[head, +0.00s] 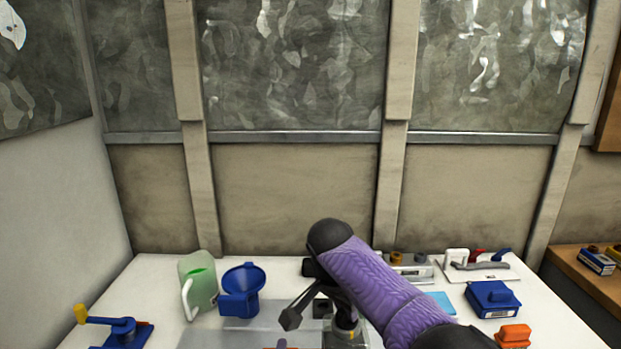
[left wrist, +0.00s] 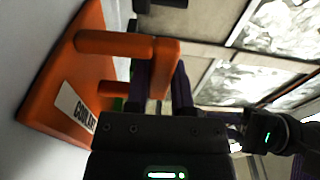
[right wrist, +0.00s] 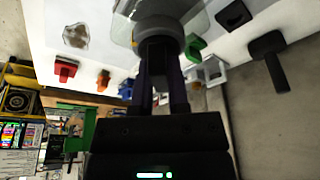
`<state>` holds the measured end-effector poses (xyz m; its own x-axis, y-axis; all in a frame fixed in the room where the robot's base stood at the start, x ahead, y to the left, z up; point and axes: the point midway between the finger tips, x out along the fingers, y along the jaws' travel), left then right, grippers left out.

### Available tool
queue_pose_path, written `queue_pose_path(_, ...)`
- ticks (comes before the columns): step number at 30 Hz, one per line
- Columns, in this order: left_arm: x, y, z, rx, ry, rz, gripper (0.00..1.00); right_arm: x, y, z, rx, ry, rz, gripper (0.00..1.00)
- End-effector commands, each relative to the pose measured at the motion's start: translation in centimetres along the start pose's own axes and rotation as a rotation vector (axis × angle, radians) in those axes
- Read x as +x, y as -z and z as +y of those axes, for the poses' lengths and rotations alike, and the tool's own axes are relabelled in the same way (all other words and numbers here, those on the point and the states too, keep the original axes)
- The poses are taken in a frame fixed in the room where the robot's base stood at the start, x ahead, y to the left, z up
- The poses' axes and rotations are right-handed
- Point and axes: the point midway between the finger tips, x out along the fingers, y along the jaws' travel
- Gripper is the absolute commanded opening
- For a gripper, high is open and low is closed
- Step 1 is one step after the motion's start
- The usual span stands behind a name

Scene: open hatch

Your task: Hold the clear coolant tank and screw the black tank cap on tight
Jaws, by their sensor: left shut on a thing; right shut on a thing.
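The clear coolant tank (head: 215,337) shows as a see-through shape at the bottom of the head view; most of it is out of frame. My right gripper (head: 325,290) points down over its right part, beside a grey neck (head: 345,337). In the right wrist view its fingers are shut on the dark round tank cap (right wrist: 160,48), right at a grey ring; I cannot tell how the threads sit. My left gripper (left wrist: 163,88) is shut on an orange handle (left wrist: 165,65) of an orange part labelled "COOLANT" (left wrist: 62,85). Only a purple tip of it shows in the head view.
On the white bench stand a green jug (head: 198,287), a blue funnel (head: 240,300) and a blue crank device (head: 122,332) at the left. A blue box (head: 492,298) and an orange block (head: 514,336) lie right of my right arm. A wall closes the back.

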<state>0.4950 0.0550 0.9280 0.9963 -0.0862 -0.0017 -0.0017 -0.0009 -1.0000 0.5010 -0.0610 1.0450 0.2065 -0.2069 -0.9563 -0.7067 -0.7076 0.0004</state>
Motion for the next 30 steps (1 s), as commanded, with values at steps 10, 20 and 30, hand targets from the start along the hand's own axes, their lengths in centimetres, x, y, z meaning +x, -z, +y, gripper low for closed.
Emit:
queue_pose_path(10,0.01,0.04,-0.04,0.0,0.001,0.001,0.0,0.14,-0.04,-0.03,0.0,0.001,0.001,0.0)
queue_pose_path(20,0.03,0.06,-0.09,0.0,0.004,0.001,0.0,0.43,-0.16,0.02,0.0,0.0,-0.002,0.0)
queue_pose_path(30,0.05,0.03,-0.11,0.0,0.004,0.0,0.0,0.4,-0.15,0.03,0.0,-0.001,-0.002,0.6)
